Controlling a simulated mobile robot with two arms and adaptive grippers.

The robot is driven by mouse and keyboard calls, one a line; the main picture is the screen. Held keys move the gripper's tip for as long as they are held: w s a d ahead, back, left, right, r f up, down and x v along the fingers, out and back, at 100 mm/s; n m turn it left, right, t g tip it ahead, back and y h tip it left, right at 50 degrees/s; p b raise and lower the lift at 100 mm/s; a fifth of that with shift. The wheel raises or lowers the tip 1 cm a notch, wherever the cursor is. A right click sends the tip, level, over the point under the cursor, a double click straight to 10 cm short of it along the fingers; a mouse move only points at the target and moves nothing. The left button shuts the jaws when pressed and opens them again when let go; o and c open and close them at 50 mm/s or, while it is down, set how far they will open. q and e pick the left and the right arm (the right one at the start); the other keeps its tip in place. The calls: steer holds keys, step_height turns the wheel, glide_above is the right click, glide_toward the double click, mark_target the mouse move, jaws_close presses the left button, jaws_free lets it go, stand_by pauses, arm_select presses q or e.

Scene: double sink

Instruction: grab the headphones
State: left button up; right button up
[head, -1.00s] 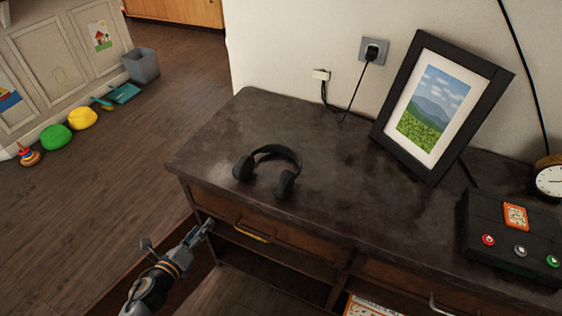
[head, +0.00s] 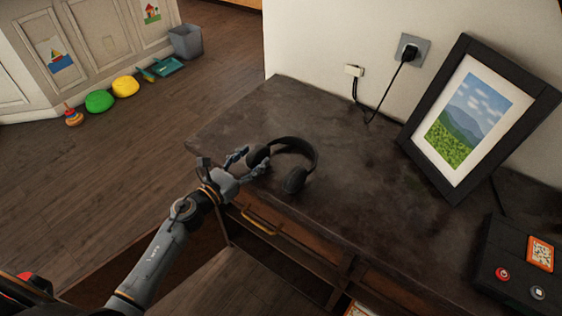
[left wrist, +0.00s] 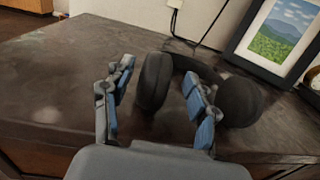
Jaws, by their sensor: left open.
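The black headphones (head: 312,157) lie on the dark desk top near its front left edge. Their band arcs toward the wall and one ear cup (head: 296,180) faces the front. My left gripper (head: 246,162) is open at the left ear cup, just over the desk's front edge. In the left wrist view the left ear cup (left wrist: 154,82) shows between the two blue-padded fingers of my left gripper (left wrist: 158,100), and the other ear cup (left wrist: 240,102) is to the right of the right finger. I cannot tell whether the fingers touch the cup. My right gripper is not in view.
The desk (head: 238,116) has free room left of and behind the headphones. A framed picture (head: 467,120) leans at the wall, and a black box with buttons (head: 512,262) is at the right. A cable hangs from the wall socket (head: 413,50). A drawer with a yellow handle (head: 261,221) is below.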

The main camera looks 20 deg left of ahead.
mark_target(262, 148)
arm_select(q)
steer(key=x, duration=0.5)
steer(key=shift+w+a, duration=0.1)
steer(key=shift+a, duration=0.1)
jaws_close()
